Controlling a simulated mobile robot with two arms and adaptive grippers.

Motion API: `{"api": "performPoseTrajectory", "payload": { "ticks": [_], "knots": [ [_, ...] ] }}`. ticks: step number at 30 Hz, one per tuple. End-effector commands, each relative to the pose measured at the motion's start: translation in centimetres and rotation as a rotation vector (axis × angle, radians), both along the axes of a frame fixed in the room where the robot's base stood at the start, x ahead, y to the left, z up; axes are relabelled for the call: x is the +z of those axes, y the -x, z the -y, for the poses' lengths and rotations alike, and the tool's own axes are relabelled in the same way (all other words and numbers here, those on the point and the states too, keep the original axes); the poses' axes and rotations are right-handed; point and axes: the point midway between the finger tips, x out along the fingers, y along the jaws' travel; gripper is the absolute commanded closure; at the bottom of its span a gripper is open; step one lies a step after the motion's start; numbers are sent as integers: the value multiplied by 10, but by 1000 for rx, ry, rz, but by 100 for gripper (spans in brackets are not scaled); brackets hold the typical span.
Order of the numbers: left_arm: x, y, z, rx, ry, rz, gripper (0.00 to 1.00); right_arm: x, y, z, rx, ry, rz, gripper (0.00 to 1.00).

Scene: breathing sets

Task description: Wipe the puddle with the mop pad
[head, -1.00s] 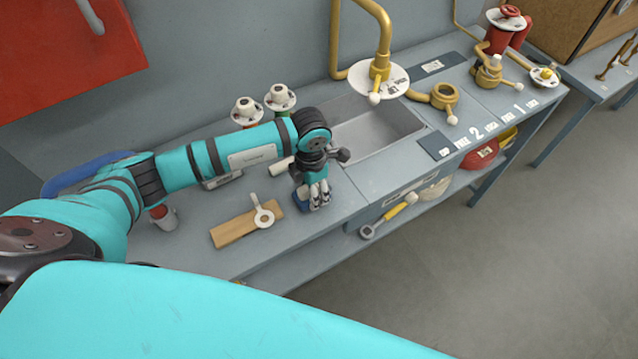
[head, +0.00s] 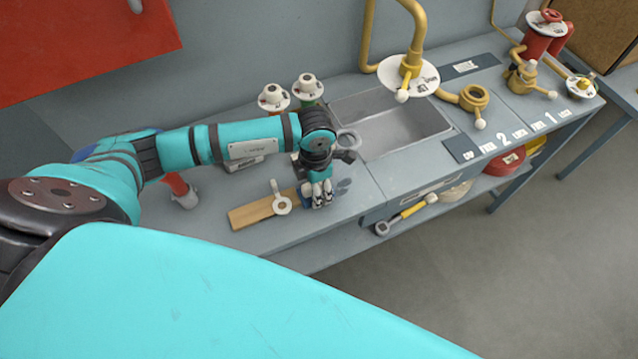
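My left gripper (head: 321,198) points down at the grey bench top, just right of the wooden board. Its fingers look closed on a small blue piece, which I take for the mop pad (head: 305,189). Most of the pad is hidden behind the fingers, and it looks to be at bench level. A faint darker patch (head: 344,186) shows on the bench just right of the gripper; I cannot tell whether it is the puddle or a shadow. My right gripper is out of view.
The sink (head: 405,129) is behind right. Two white-topped fittings (head: 273,97) stand behind the arm. A red-topped cup (head: 183,193) stands at left.

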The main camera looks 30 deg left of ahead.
Motion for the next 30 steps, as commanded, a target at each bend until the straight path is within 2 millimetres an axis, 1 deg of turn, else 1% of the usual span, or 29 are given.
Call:
{"api": "performPoseTrajectory", "payload": {
  "ticks": [2,9,16,25,30],
  "knots": [
    [-2,-3,1,1,-6,-6,75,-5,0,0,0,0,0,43],
    [-1,-21,16,0,-3,-2,75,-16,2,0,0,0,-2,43],
    [1,-28,21,1,-2,-1,75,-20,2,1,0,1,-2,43],
    [-3,-47,37,-1,1,1,75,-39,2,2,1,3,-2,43],
    [-2,-53,41,0,0,0,75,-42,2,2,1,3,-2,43]
  ]
}}
